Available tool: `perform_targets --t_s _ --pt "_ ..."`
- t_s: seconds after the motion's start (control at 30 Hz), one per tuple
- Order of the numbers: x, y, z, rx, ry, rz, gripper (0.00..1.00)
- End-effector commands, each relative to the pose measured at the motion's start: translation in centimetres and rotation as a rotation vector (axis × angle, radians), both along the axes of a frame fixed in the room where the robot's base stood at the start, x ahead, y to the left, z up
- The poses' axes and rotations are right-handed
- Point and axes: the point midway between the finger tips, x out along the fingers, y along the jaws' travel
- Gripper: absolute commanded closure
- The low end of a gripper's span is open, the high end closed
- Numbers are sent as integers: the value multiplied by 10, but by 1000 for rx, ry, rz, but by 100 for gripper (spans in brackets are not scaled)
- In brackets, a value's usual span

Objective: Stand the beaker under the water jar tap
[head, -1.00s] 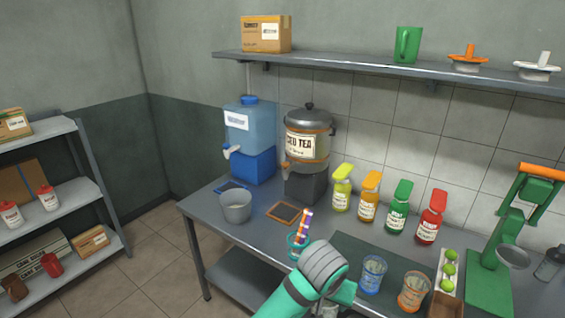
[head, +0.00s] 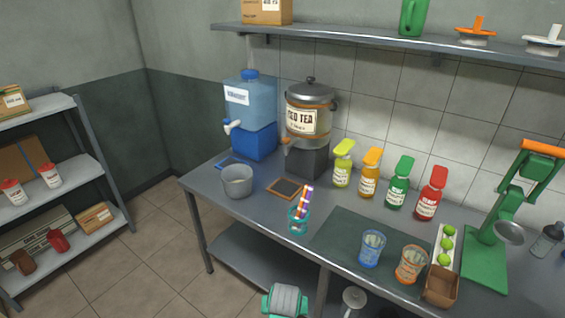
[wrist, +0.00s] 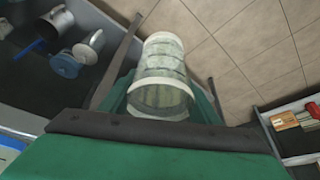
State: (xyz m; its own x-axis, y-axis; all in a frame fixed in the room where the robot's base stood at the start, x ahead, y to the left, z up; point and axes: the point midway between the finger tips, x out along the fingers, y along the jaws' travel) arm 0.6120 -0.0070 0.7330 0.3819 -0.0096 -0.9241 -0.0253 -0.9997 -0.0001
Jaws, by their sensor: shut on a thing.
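The beaker (wrist: 163,72), a clear cylinder with pale bands, is held between the fingers of my gripper (wrist: 160,92) in the wrist view. In the head view the beaker and fingers are not visible; only part of my arm shows at the bottom edge, in front of the counter. The water jar (head: 250,100) is translucent blue and stands on a blue block at the counter's back left. Its white tap (head: 232,126) points left and forward. A blue-edged mat (head: 228,163) lies below the tap, partly hidden by a grey pot.
The grey pot (head: 238,181) stands in front of the mat. The iced tea urn (head: 309,112) is right of the jar, with an orange-edged mat (head: 286,188) before it. A cup of straws (head: 298,221) stands near the front edge. Floor is free at left, before a shelf rack (head: 60,172).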

Motion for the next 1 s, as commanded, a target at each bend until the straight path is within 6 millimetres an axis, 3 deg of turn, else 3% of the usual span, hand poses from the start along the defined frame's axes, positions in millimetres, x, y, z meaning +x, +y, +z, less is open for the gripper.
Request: perform_targets --t_s 0.1,0.37,0.7,1.0 --pt "-9 2 -20 -3 3 15 66" --pt "-20 3 -39 -6 -2 23 66" --pt "-55 4 -84 -8 -2 26 66" --pt "-66 6 -96 1 -1 22 66"
